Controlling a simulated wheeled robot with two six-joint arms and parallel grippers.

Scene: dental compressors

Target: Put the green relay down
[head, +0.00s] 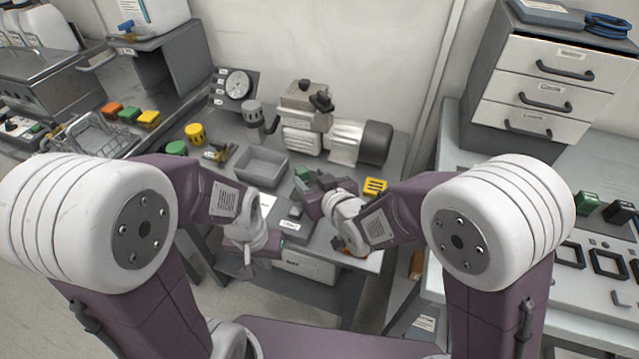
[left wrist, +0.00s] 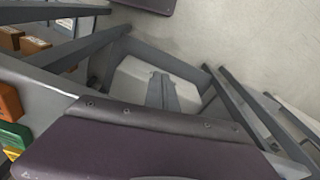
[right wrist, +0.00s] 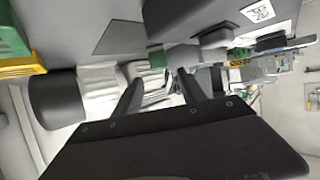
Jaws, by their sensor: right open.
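A small green relay (head: 303,173) is on the grey bench in the head view, right of the grey tray and in front of the compressor. My right gripper (head: 318,190) is open beside it. In the right wrist view a small green block (right wrist: 158,59) shows between and beyond the spread fingers (right wrist: 158,92); I cannot tell whether they touch it. Another green block (right wrist: 12,32) shows at the upper left there, by a yellow one. My left gripper (head: 249,262) hangs low at the bench's front; its fingers look together and empty in the left wrist view (left wrist: 162,92).
The compressor (head: 335,135) stands behind the right gripper, and the grey tray (head: 262,166) to its left. A yellow block (head: 375,186) lies to the right. A gauge (head: 238,84) and a yellow cylinder (head: 195,133) stand further left. A drawer cabinet (head: 545,85) is at the right.

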